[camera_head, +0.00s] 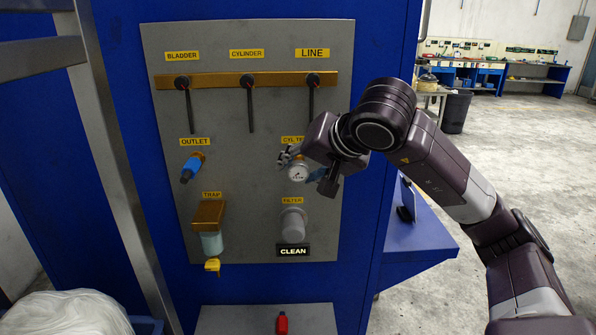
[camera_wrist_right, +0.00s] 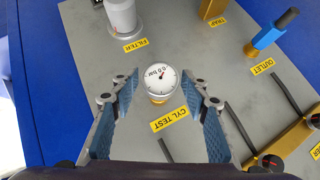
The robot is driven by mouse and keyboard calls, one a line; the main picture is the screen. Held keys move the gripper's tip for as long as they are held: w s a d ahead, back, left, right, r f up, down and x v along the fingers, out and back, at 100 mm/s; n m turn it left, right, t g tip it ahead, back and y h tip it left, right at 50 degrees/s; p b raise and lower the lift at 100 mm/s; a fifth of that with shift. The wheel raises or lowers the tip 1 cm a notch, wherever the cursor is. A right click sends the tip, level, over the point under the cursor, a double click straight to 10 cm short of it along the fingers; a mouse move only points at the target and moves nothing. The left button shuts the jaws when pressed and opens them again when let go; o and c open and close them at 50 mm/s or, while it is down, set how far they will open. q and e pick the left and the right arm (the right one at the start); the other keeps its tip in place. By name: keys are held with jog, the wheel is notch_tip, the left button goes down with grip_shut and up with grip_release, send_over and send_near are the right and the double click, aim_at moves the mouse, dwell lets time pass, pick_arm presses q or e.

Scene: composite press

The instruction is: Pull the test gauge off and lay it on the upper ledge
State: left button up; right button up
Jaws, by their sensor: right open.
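The test gauge (camera_head: 297,173) is a small round white dial on a brass fitting, mounted on the grey panel under the CYL TEST label. In the right wrist view the gauge (camera_wrist_right: 160,78) faces me and reads about 0.0 bar. My right gripper (camera_head: 308,170) is open around the front of the gauge in the head view. In the wrist view its fingers (camera_wrist_right: 162,90) stand on either side of the dial, with a visible gap to each side. I cannot tell which surface is the upper ledge. My left gripper is not in view.
Three black levers hang from a brass bar (camera_head: 230,80) above. A blue outlet valve (camera_head: 192,167), a trap (camera_head: 210,215) and a grey filter (camera_head: 293,223) surround the gauge. A blue side shelf (camera_head: 420,238) juts out at right. A red-capped item (camera_head: 282,323) stands low.

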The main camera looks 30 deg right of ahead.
jog(key=c, duration=1)
jog(key=shift+s+a, duration=0.1)
jog(key=shift+s+a, duration=0.4)
jog(key=shift+s, duration=0.3)
jog(key=shift+s+a, duration=0.45)
jog(key=shift+s, duration=0.25)
jog(key=shift+s+a, duration=0.4)
jog(key=shift+s, duration=0.3)
